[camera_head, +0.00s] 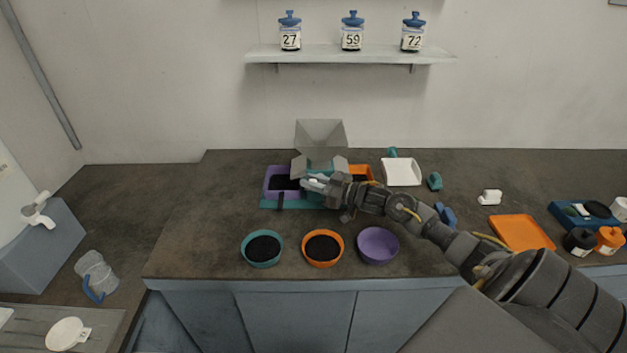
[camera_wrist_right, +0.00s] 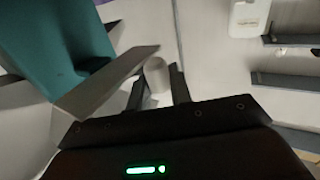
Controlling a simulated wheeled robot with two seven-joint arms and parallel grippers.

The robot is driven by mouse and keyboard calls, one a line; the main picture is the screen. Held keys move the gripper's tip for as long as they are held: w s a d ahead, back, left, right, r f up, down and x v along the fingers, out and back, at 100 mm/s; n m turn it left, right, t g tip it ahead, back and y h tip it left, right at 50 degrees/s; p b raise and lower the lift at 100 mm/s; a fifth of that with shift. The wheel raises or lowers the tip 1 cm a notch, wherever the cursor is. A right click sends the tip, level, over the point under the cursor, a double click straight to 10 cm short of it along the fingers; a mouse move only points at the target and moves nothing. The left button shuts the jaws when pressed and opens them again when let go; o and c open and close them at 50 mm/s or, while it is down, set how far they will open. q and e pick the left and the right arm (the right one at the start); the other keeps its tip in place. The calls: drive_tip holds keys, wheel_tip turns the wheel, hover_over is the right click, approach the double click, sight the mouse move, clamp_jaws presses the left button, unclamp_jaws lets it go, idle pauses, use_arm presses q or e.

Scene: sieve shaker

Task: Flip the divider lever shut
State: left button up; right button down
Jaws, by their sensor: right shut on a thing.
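The sieve shaker stands on the counter at the back, with a grey hopper (camera_head: 320,135) on top and a teal base (camera_head: 268,204). A purple bin (camera_head: 267,183) with dark material sits at its left, and an orange bin (camera_head: 359,169) at its right. My right gripper (camera_head: 316,182) reaches the shaker's front from the right. In the wrist view, its fingers (camera_wrist_right: 159,88) are shut on the pale rounded knob of the divider lever (camera_wrist_right: 156,72). In the head view the gripper largely hides the lever, so its position is unclear. My left gripper is not in view.
A teal bowl (camera_head: 245,249), an orange bowl (camera_head: 306,249) and a purple bowl (camera_head: 378,246) stand along the counter's front. A white tray (camera_head: 402,172) and an orange tray (camera_head: 521,233) lie to the right. Numbered jars stand on a wall shelf (camera_head: 330,55). Counter left of the shaker is clear.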

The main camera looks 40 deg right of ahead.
drive_tip(key=c, duration=1.3)
unclamp_jaws()
drive_tip(key=shift+s+d+f, duration=0.15)
drive_tip(key=shift+s+d, duration=0.1)
drive_tip(key=shift+s, duration=0.25)
drive_tip(key=b+v, duration=0.2)
drive_tip(key=v, duration=0.7)
drive_tip(key=shift+s+d, duration=0.15)
drive_tip(key=shift+s, duration=0.25)
